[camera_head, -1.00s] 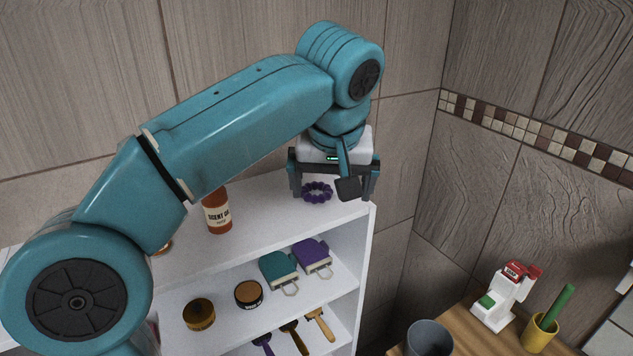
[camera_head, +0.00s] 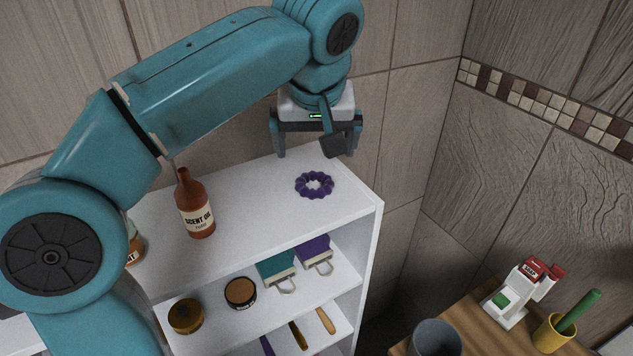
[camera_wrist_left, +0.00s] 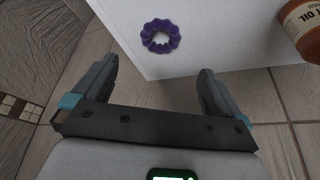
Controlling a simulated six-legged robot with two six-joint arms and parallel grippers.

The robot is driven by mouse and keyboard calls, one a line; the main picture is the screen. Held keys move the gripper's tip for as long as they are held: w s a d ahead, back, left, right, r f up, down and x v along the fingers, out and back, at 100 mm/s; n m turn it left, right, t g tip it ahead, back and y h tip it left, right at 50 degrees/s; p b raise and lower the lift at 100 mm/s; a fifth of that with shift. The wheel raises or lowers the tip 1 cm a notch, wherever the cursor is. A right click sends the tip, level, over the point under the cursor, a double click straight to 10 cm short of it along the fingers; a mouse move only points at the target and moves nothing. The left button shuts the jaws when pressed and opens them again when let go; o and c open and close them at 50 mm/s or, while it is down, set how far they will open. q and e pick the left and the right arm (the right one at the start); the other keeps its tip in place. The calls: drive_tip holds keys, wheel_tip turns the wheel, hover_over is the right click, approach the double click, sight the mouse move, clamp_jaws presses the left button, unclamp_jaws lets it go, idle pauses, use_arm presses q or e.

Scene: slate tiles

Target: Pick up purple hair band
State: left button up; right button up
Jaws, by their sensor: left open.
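The purple hair band (camera_head: 301,185) is a beaded ring lying flat on the white top of the shelf unit (camera_head: 262,215), toward its right end. It also shows in the left wrist view (camera_wrist_left: 147,37), beyond the fingertips. My left gripper (camera_head: 317,150) is open and empty. It hangs above and behind the hair band in the head view, apart from it. In the left wrist view its two fingers (camera_wrist_left: 157,72) are spread wide with nothing between them. My right gripper is not in view.
A brown scent oil bottle (camera_head: 195,205) stands left of the hair band on the same top. Lower shelves hold jars (camera_head: 240,292), teal and purple items (camera_head: 314,254) and brushes. A tiled wall is close behind. A wooden surface (camera_head: 484,335) with a cup is at the lower right.

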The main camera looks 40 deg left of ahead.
use_arm(q)
approach(315, 179)
drive_tip(key=shift+s+d+f, duration=0.1)
drive_tip(key=shift+s+f, duration=0.25)
drive_tip(key=shift+f, duration=0.2)
drive_tip(key=shift+s+d+f, duration=0.15)
drive_tip(key=shift+s+f, duration=0.15)
drive_tip(key=shift+f, duration=0.25)
drive_tip(key=shift+w+a+f, duration=0.1)
drive_tip(key=shift+w+f, duration=0.15)
drive_tip(key=p+x, duration=0.1)
drive_tip(key=x, duration=0.3)
drive_tip(key=shift+a+f, duration=0.1)
drive_tip(key=shift+f, duration=0.1)
drive_tip(key=shift+w+f, duration=0.25)
drive_tip(key=shift+w, duration=0.05)
drive_tip(key=shift+s+r, duration=0.1)
drive_tip(key=shift+s, duration=0.05)
drive_tip(key=c, duration=0.9)
drive_tip(key=shift+c, duration=0.6)
